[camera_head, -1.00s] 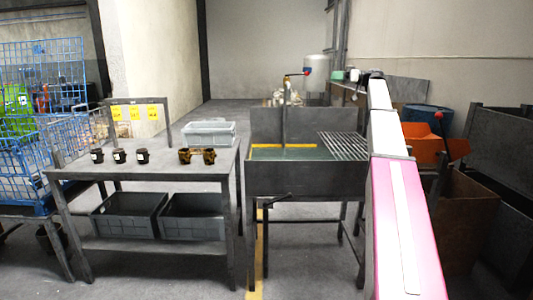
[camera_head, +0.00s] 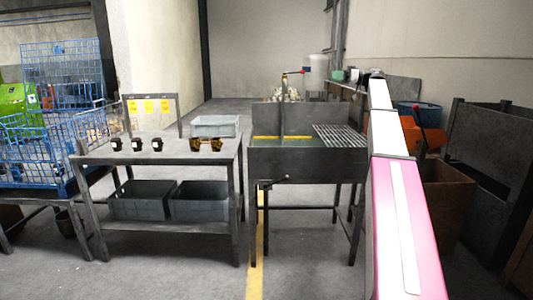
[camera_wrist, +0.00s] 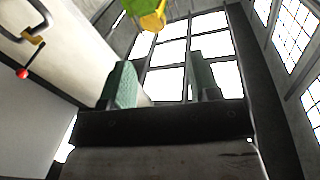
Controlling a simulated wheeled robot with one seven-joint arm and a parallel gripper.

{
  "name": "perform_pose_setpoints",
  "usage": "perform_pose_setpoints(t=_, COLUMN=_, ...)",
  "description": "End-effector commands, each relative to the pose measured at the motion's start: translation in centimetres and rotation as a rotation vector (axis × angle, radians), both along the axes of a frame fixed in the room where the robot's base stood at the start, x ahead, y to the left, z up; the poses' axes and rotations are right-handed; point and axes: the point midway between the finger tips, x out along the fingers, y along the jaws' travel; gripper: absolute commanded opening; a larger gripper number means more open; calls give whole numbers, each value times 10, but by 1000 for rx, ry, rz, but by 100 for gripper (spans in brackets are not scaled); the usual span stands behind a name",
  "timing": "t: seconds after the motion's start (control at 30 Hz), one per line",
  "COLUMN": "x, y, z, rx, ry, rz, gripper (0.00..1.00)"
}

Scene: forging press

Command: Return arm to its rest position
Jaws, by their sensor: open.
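My gripper (camera_wrist: 163,85) shows in the wrist view with its two green-padded fingers well apart and nothing between them. It points up toward bright windows (camera_wrist: 190,45), with a yellow and green thing (camera_wrist: 150,14) beyond the fingertips. In the head view my pink and white arm runs up the right side. The gripper itself cannot be made out there.
A grey workbench (camera_head: 165,157) with small black parts, brown parts and a grey bin (camera_head: 215,127) stands left of centre. A metal sink table (camera_head: 308,163) stands beside it. A blue wire cage (camera_head: 40,150) is far left. Floor in front is clear.

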Motion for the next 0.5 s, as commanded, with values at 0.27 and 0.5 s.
perform_pose_setpoints(t=0.27, x=-5, y=16, z=-44, rx=-41, ry=90, rz=-26, gripper=56)
perform_pose_setpoints(t=0.5, x=-15, y=37, z=-103, rx=-100, ry=211, rz=-64, gripper=56)
